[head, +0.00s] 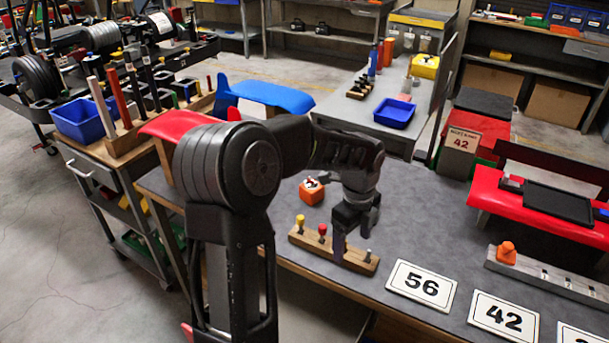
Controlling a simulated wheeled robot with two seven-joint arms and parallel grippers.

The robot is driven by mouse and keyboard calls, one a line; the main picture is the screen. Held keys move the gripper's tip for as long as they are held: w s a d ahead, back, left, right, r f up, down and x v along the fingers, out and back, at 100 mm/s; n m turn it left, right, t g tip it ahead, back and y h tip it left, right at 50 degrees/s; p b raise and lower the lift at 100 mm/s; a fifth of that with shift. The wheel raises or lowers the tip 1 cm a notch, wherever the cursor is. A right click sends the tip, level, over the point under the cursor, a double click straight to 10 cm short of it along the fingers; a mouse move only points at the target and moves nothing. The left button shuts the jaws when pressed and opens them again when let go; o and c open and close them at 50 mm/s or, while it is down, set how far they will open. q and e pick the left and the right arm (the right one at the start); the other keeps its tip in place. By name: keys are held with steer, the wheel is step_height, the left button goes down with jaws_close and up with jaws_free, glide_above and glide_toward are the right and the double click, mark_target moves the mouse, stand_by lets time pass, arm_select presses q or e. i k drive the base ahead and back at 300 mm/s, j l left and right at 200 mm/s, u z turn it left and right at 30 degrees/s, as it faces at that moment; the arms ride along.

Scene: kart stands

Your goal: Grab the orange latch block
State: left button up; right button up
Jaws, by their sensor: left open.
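An orange block (311,191) with a dark and white top sits on the grey table (420,225), behind a wooden peg strip. A smaller orange piece (506,252) with a rounded top sits on a grey rail (550,275) at the right. I cannot tell for certain which is the latch block. My left gripper (354,226) points down over the table, to the right of and nearer than the orange block. It is open, with nothing seen between its fingers. My left arm crosses the middle of the view. My right gripper is not in view.
Number cards (421,285) line the table's front edge. A red panel with a black tray (558,203) is at the right. Bare table lies between.

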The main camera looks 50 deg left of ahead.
mark_target(310, 196)
steer(key=i+j, duration=0.1)
steer(key=j, duration=0.2)
steer(key=i+j, duration=0.1)
steer(key=j, duration=0.25)
steer(key=i+j, duration=0.1)
steer(key=j, duration=0.2)
steer(key=i+j, duration=0.1)
steer(key=j, duration=0.25)
